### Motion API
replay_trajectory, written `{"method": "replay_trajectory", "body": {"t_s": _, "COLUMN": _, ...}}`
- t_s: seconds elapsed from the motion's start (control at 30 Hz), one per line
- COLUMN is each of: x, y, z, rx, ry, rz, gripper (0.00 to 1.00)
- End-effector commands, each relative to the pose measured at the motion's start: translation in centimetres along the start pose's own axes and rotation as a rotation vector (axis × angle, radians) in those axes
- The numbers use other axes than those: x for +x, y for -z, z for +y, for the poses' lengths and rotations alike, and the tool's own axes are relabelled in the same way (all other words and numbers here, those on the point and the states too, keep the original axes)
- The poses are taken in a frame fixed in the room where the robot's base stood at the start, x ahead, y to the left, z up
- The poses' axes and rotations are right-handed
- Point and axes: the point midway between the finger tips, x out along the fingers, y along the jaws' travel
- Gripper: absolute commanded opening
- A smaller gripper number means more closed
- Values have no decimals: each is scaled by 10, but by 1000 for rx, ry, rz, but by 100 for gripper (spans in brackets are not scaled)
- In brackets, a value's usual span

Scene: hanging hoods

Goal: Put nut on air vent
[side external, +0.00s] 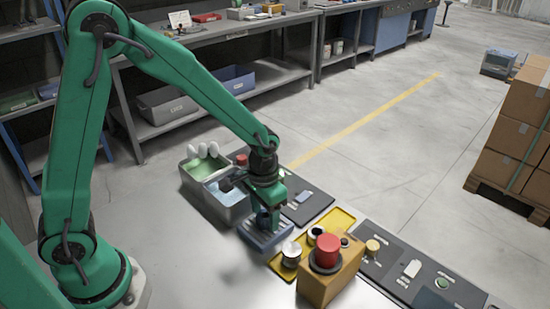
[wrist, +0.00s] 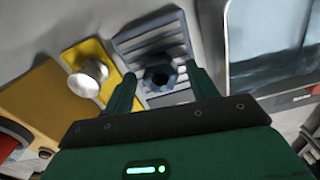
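The air vent (wrist: 150,38) is a blue-grey slatted panel. In the side view the vent (side external: 262,240) lies on the bench under my gripper (side external: 266,216). The nut (wrist: 160,76) is dark blue and six-sided with a dark hole. It lies over the slats of the vent, between my fingertips. In the wrist view my gripper (wrist: 160,71) is open, with a finger on either side of the nut and a visible gap to each. In the side view my fingers partly hide the nut, and I cannot tell exactly how it sits.
A yellow tray (side external: 337,218) with a silver knob (side external: 291,254) is to the right of the vent. An orange box with a red button (side external: 327,250) stands beside it. A grey two-part bin (side external: 232,209) is close on the left. Dark panels lie behind.

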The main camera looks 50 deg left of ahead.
Motion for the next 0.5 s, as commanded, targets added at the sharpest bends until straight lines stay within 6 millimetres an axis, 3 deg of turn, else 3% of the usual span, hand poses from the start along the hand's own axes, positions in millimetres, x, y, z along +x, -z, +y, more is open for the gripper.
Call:
{"method": "replay_trajectory", "body": {"t_s": 0.27, "x": -1, "y": 0, "z": 0, "rx": 0, "ry": 0, "rz": 1, "gripper": 58}}
{"method": "replay_trajectory", "body": {"t_s": 0.5, "x": -15, "y": 1, "z": 0, "rx": 0, "ry": 0, "rz": 3, "gripper": 58}}
